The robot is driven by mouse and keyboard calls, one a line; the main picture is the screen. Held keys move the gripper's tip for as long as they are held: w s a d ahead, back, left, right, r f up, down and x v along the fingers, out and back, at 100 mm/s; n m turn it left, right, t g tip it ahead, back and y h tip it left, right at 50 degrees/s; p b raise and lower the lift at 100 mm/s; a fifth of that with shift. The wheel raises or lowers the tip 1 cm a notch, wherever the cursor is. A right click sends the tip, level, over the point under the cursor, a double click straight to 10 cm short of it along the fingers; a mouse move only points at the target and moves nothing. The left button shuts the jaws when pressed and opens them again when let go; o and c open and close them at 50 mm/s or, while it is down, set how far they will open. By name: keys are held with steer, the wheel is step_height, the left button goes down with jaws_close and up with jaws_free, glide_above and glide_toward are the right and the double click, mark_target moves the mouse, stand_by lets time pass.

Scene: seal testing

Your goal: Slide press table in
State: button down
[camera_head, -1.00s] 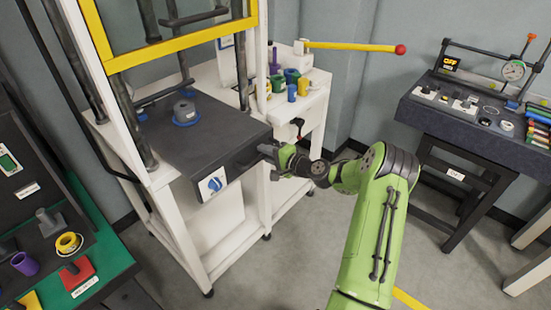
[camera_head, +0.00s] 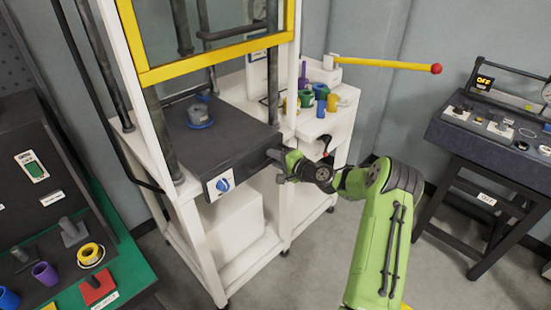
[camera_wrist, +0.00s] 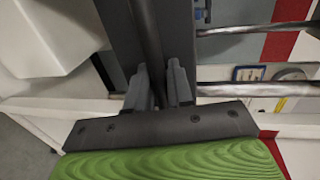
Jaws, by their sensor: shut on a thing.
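The press table (camera_head: 228,150) is a dark grey slab in the white press frame, jutting out at the front. A grey cylindrical part with a blue ring (camera_head: 199,116) sits on top of it. A label with a blue symbol (camera_head: 221,185) is on its front left corner. My gripper (camera_head: 279,160) is at the table's front edge, on the right side. In the wrist view my gripper (camera_wrist: 160,88) has its two fingers shut around a dark bar, the table's handle (camera_wrist: 147,40). The far end of the handle is hidden in the head view.
A yellow-framed guard (camera_head: 215,48) stands above the table. A yellow lever with a red knob (camera_head: 390,65) projects right over a shelf of small coloured parts (camera_head: 318,98). A green-edged bench (camera_head: 118,265) is at left, a dark test bench (camera_head: 490,150) at right.

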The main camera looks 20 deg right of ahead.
steer(key=c, duration=1.4)
jaws_free()
steer(key=shift+w+r, duration=0.1)
steer(key=shift+r, duration=0.05)
steer(key=shift+o, duration=1.2)
steer(key=shift+w+a, duration=0.1)
steer(key=shift+w, duration=0.05)
steer(key=p+v, duration=0.1)
steer(key=v, duration=1.4)
steer(key=shift+s+p, duration=0.3)
steer(key=shift+s, duration=0.1)
